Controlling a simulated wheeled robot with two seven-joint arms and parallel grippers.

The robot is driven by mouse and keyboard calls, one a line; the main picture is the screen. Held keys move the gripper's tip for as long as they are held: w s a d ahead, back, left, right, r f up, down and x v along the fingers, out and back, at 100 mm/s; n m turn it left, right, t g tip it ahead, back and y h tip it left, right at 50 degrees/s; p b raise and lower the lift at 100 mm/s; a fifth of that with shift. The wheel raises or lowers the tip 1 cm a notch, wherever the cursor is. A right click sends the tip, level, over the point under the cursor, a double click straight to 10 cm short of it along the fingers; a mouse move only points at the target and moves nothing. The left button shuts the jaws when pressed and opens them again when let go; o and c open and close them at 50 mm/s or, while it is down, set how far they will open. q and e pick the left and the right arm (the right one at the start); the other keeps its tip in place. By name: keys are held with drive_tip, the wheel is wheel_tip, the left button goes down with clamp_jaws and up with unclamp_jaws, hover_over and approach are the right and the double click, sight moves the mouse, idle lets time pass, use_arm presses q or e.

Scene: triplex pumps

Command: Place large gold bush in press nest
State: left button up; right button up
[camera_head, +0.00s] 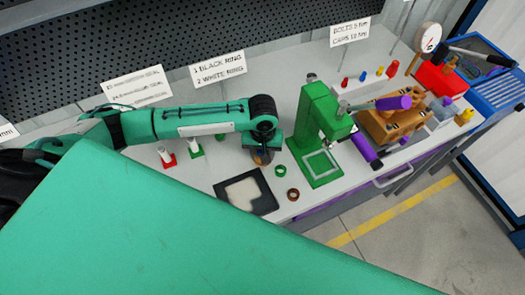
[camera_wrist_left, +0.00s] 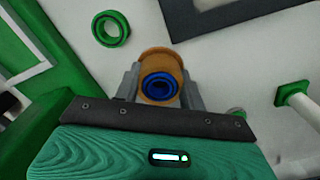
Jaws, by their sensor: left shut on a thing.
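My left gripper (camera_head: 262,157) is shut on a gold bush (camera_wrist_left: 161,62), seen end-on in the left wrist view with a blue ring inside its bore. The gripper points down over the grey bench, left of the green press (camera_head: 318,112). In the head view the bush is mostly hidden, with only a small brown part showing under the fingers. The press has a green base with a pale square frame (camera_head: 319,166) under its head, which I take as the nest. The edge of the press base (camera_wrist_left: 42,98) shows at the left of the wrist view. My right gripper is not in view.
A green ring (camera_head: 280,171) and a brown ring (camera_head: 292,194) lie between the press and a black-framed tray (camera_head: 262,205). Small red and green stands with white pins (camera_head: 166,155) stand left of the gripper. A brown fixture with purple handles (camera_head: 393,122) stands right of the press.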

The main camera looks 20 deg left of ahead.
use_arm(q)
drive_tip(key=shift+f, duration=0.1)
drive_tip(key=o, duration=1.1)
drive_tip(key=shift+c, duration=0.2)
